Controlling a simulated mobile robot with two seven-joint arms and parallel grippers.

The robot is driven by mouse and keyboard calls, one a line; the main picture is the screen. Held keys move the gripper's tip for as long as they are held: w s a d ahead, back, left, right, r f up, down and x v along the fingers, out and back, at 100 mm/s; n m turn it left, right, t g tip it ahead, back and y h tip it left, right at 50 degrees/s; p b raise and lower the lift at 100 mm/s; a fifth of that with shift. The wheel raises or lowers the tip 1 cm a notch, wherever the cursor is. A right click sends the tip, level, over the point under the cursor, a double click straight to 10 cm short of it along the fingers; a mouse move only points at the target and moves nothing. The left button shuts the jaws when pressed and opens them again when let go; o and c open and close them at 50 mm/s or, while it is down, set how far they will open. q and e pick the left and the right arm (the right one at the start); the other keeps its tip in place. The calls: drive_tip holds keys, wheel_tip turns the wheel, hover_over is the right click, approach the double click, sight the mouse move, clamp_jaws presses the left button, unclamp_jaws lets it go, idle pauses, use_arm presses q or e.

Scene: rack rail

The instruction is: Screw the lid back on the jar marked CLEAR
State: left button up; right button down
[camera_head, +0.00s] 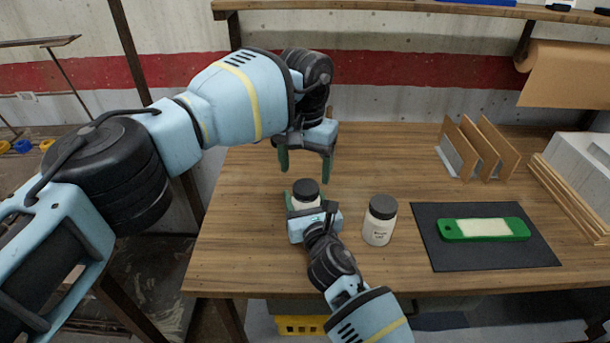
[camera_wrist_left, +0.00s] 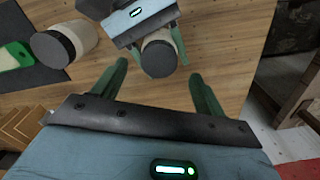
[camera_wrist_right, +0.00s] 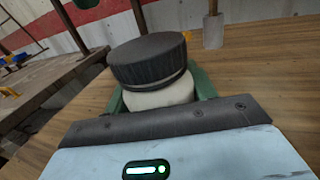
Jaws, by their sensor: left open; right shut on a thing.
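A white jar (camera_head: 305,202) with a black lid (camera_head: 306,187) stands on the wooden table near the middle. My right gripper (camera_head: 310,208) is shut around the jar's body from the front. In the right wrist view the lid (camera_wrist_right: 147,60) sits on top of the jar (camera_wrist_right: 158,97); I cannot tell how tightly. The label of this jar is hidden. My left gripper (camera_head: 306,165) is open and empty, pointing down, above and slightly behind the lid.
A second white jar (camera_head: 379,226) with a dark lid stands to the right; its label is too small to read. A dark mat (camera_head: 440,258) holds a green tool (camera_head: 452,231). Upright brown panels (camera_head: 485,140) stand at the back right. The table's left part is clear.

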use_arm(q)
drive_tip(key=shift+r, duration=0.1)
drive_tip(key=o, duration=0.6)
drive_tip(key=shift+r, duration=0.1)
wheel_tip(320, 180, up, 12)
drive_tip(key=shift+f, duration=0.1)
idle(0.3)
use_arm(e)
drive_tip(key=shift+c, duration=2.1)
unclamp_jaws()
